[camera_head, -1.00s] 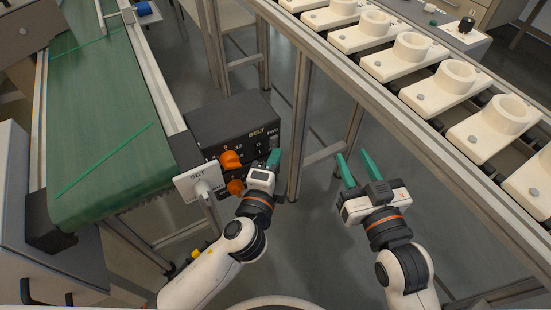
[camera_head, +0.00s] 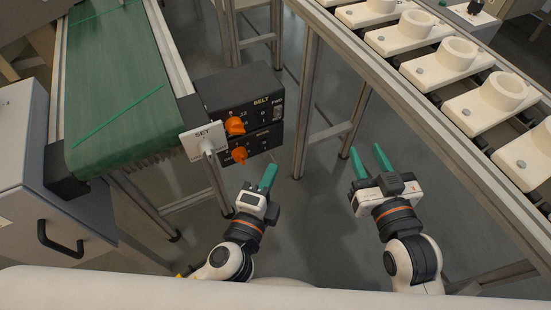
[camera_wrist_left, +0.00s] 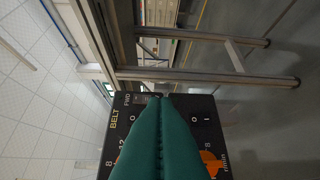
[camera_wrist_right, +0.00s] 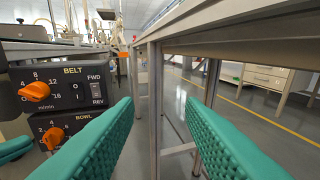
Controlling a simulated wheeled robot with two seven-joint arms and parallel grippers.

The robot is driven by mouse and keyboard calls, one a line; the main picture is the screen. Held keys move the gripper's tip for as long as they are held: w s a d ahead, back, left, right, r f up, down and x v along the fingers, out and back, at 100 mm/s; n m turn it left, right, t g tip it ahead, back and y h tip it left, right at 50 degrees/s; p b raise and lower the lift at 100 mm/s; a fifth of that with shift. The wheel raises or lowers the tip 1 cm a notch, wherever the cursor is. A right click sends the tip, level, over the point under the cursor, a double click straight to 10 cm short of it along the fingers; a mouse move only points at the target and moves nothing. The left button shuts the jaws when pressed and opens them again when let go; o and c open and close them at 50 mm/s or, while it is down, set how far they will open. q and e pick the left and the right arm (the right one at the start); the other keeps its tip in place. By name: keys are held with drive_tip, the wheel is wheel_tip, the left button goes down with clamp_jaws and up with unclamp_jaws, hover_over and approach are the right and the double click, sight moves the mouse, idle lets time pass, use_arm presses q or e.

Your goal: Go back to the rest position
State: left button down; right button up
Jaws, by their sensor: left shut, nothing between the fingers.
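My left gripper (camera_head: 267,178) is shut and empty, its green fingers together, in front of and below the belt control box (camera_head: 262,104). In the left wrist view the closed fingers (camera_wrist_left: 160,140) overlap the box in the picture and hide part of its face.
A green belt conveyor (camera_head: 120,85) is at the left, with a SET sign (camera_head: 203,134) at its corner. Orange knobs (camera_head: 235,126) stick out of the control boxes. A conveyor rail (camera_head: 400,115) with white holders (camera_head: 499,95) runs along the right. A grey cabinet (camera_head: 50,215) stands lower left.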

use_arm(q)
drive_tip(key=shift+s+a, duration=0.1)
drive_tip(key=shift+s, duration=0.2)
use_arm(e)
drive_tip(key=shift+w+a+r, duration=0.1)
drive_tip(key=shift+a+r, duration=0.05)
drive_tip(key=shift+r, duration=0.25)
